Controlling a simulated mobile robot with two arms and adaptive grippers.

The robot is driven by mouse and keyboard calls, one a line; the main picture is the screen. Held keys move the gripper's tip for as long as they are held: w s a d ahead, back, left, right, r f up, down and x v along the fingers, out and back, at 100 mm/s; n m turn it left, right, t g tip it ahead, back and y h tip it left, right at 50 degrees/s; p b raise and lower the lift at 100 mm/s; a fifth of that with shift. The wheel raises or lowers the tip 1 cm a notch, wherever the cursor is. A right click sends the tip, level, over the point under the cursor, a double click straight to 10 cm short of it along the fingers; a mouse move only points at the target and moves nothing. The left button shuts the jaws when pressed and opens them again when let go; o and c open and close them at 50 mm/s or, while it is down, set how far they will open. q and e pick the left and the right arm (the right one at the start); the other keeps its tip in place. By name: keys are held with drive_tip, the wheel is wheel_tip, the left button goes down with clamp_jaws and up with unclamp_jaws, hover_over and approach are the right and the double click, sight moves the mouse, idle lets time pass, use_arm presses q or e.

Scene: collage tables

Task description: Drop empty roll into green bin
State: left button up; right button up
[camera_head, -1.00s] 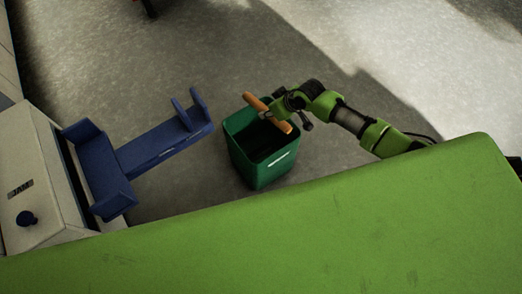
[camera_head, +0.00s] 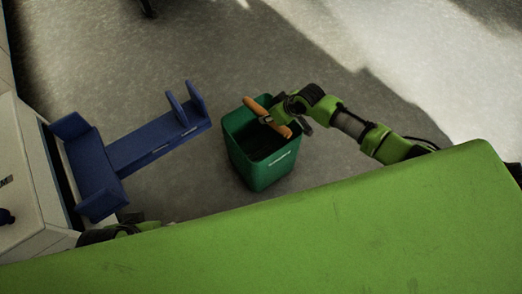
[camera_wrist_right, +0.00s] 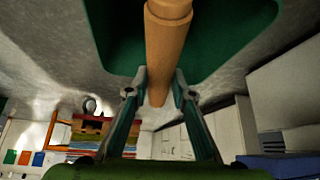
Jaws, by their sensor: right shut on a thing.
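The empty roll (camera_head: 256,105) is an orange-brown tube, held slantwise over the mouth of the green bin (camera_head: 265,177) in the head view. My right gripper (camera_head: 270,119) is shut around the roll's middle. In the right wrist view the roll (camera_wrist_right: 166,45) stands between the two fingertips of the gripper (camera_wrist_right: 158,90), with the bin's green wall (camera_wrist_right: 240,40) behind it. The bin stands on the floor and its inside is dark. A dark and green piece of my left arm shows at lower left in the head view; its gripper does not show.
A blue bracket-like holder (camera_head: 150,145) juts from a pale machine (camera_head: 25,190) to the left of the bin, its end close to the bin's rim. Grey floor (camera_head: 300,40) lies open beyond the bin.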

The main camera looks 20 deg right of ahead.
idle(0.3)
drive_tip(key=o, duration=1.1)
drive_tip(key=shift+o, duration=0.2)
drive_tip(key=v, duration=1.2)
drive_tip(key=shift+f, duration=0.1)
